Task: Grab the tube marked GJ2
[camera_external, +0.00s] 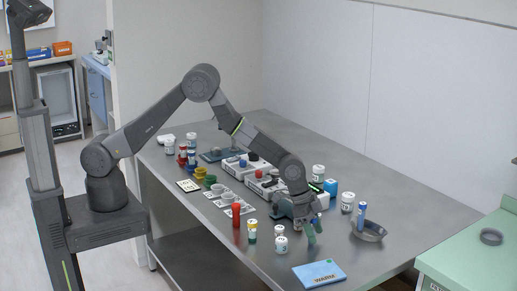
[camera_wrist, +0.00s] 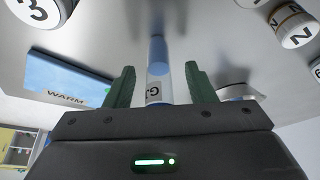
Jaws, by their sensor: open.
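My gripper (camera_external: 303,226) is low over the front right of the steel table, its fingers open. In the wrist view its two green fingers (camera_wrist: 158,88) stand apart, with a slim tube (camera_wrist: 153,90) showing between them. The tube has a blue part and a white label; "G" and part of another character can be read, the rest is hidden by my gripper.
A blue WARM pack (camera_external: 320,273) lies at the front edge. White jars (camera_external: 281,245) and a red tube (camera_external: 237,216) stand left of my gripper. More labelled jars (camera_external: 347,203) stand behind it. The table's right end is clear.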

